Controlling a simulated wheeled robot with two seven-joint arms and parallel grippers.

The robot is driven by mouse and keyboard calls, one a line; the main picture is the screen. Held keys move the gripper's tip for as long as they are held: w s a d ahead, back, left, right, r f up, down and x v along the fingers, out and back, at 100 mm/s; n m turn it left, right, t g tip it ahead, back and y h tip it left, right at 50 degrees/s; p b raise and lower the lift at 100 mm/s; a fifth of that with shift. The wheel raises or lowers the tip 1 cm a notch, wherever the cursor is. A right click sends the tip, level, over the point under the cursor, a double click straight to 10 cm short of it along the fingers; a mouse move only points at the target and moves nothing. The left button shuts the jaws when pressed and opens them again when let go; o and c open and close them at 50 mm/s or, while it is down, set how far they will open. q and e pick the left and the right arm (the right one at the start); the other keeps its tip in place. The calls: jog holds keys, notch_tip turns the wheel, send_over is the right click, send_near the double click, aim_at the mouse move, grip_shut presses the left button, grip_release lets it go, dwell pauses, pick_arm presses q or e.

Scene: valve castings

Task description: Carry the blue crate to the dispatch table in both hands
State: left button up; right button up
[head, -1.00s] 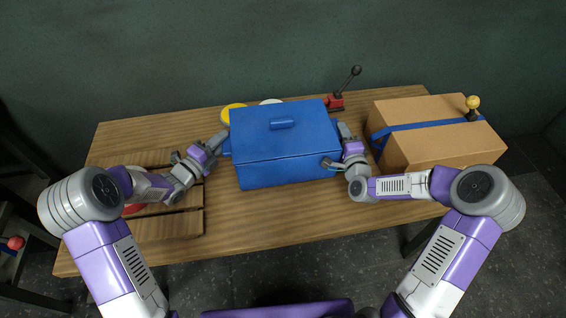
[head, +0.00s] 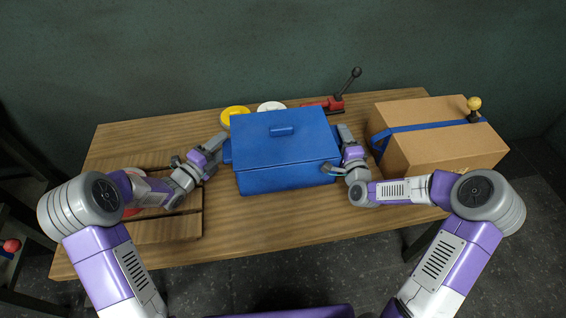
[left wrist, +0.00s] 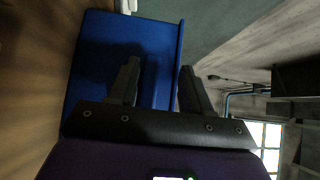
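The blue crate (head: 285,178), lidded with a small bar handle on top, is at the middle of the wooden table (head: 300,228), upright; I cannot tell whether it rests on it. My left gripper (head: 216,156) is at its left side. In the left wrist view, its open fingers straddle the blue side handle (left wrist: 151,82), with a gap to the right finger. My right gripper (head: 336,152) is at the crate's right side with its fingers spread; the handle there is mostly hidden.
A cardboard box (head: 445,150) with blue tape and a yellow-knobbed lever stands at right. A red clamp (head: 325,103), a yellow disc (head: 234,112) and a white disc (head: 270,106) lie behind the crate. A slatted wooden pallet (head: 165,230) is at left. The front of the table is clear.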

pick_arm(q)
jog(key=v, duration=0.8)
pick_arm(e)
jog(key=shift+r, duration=0.3)
pick_arm(q)
jog(key=shift+a, duration=0.1)
pick_arm(e)
jog(key=o, duration=0.9)
jog(key=shift+f, duration=0.1)
jog(key=shift+c, duration=0.2)
pick_arm(q)
jog(key=shift+a, duration=0.1)
pick_arm(e)
jog(key=s, duration=0.8)
jog(key=shift+d, duration=0.45)
pick_arm(q)
jog(key=shift+f, duration=0.1)
pick_arm(e)
jog(key=shift+s, duration=0.1)
